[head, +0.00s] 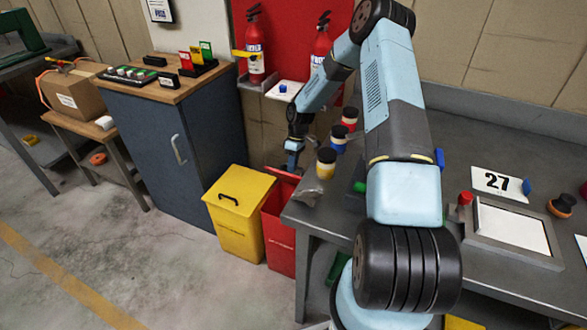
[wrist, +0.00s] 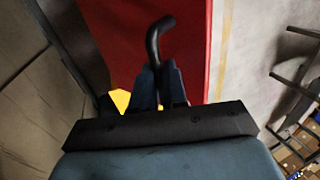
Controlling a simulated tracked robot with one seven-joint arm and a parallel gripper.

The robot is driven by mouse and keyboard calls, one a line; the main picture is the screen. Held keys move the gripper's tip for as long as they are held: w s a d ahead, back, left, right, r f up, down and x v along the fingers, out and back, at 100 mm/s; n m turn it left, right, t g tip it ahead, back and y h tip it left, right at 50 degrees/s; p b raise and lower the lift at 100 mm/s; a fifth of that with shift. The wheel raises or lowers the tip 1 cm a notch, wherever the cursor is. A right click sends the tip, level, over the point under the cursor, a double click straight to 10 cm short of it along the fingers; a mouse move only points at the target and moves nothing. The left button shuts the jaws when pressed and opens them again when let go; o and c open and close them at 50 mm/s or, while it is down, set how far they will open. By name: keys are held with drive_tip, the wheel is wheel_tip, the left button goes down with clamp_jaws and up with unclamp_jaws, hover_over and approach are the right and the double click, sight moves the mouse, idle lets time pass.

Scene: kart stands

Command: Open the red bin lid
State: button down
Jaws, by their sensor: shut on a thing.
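The red bin (head: 280,240) stands on the floor between the yellow bin and the grey workbench. Its red lid (head: 284,174) appears raised at the back, with a darker red inner area showing below it; my arm hides part of it. My gripper (head: 292,165) is at the lid. In the wrist view, my gripper (wrist: 160,75) is shut on the black lid handle (wrist: 157,38), whose curved end sticks out past the fingers. The red lid (wrist: 190,50) fills the middle of that view behind the handle.
The yellow bin (head: 240,212), lid closed, stands close on the left. A blue-grey cabinet (head: 165,150) is behind it. The grey workbench (head: 320,225) bounds the right side, with paint-like pots (head: 326,163) near its edge. Fire extinguishers (head: 255,50) hang behind. Open floor lies at front left.

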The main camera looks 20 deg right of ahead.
drive_tip(key=shift+d+f, duration=0.25)
drive_tip(key=shift+d, duration=0.1)
drive_tip(key=c, duration=1.4)
unclamp_jaws()
drive_tip(key=shift+f, duration=0.1)
drive_tip(key=shift+o, duration=1.2)
drive_tip(key=shift+a, duration=0.15)
drive_tip(key=shift+r, duration=0.2)
drive_tip(key=v, duration=1.3)
drive_tip(key=shift+w+r, duration=0.2)
drive_tip(key=shift+w, duration=0.05)
